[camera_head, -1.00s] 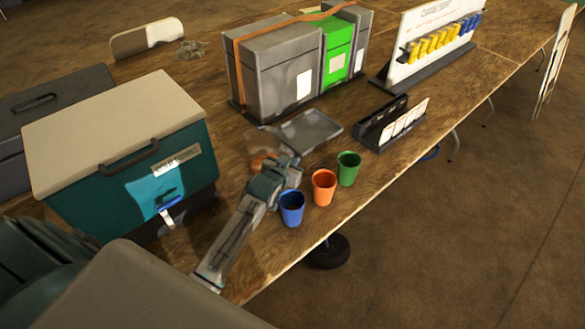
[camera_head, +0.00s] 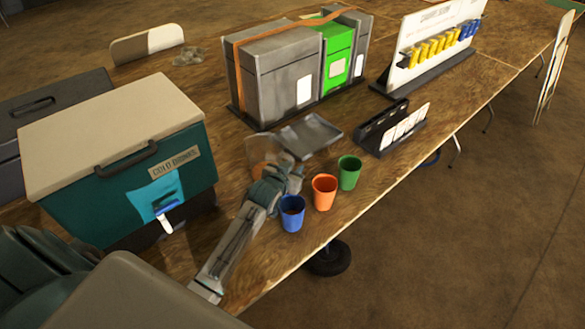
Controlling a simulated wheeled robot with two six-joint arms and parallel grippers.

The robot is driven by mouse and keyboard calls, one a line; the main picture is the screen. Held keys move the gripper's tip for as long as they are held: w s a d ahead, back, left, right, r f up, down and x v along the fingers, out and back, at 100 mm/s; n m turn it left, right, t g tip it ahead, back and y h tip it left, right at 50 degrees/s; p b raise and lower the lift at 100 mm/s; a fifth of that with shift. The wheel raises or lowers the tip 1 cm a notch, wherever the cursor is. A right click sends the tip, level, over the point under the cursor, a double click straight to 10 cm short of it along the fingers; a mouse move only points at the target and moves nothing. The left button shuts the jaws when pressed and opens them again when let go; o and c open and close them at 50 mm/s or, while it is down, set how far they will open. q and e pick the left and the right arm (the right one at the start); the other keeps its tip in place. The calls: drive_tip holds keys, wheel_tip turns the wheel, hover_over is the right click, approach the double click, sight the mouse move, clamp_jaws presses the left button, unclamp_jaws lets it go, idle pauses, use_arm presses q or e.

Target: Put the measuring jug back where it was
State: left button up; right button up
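A see-through vessel (camera_head: 262,150) that looks like the measuring jug is at the far side of my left gripper (camera_head: 289,168), beside a grey tray (camera_head: 318,136). Its outline is faint, and I cannot tell whether it rests on the table or is held. The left gripper's fingers are not clear; they are close behind the blue cup (camera_head: 292,213). The blue cup, the orange cup (camera_head: 324,192) and the green cup (camera_head: 349,173) stand upright in a slanted row along the table's front edge. My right gripper is not in view.
A teal cooler (camera_head: 120,190) with a cream lid and blue tap stands at the left. Grey and green bins (camera_head: 275,75), a black card holder (camera_head: 385,130) and a white board with yellow and blue items (camera_head: 430,50) stand behind. The wooden table (camera_head: 440,108) is bare at the right.

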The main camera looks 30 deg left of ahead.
use_arm(q)
drive_tip(key=shift+r, duration=0.1)
drive_tip(key=shift+s+r+p, duration=0.2)
drive_tip(key=shift+p, duration=0.1)
drive_tip(key=p+v, duration=0.8)
drive_tip(key=v, duration=0.3)
drive_tip(key=shift+s, duration=0.3)
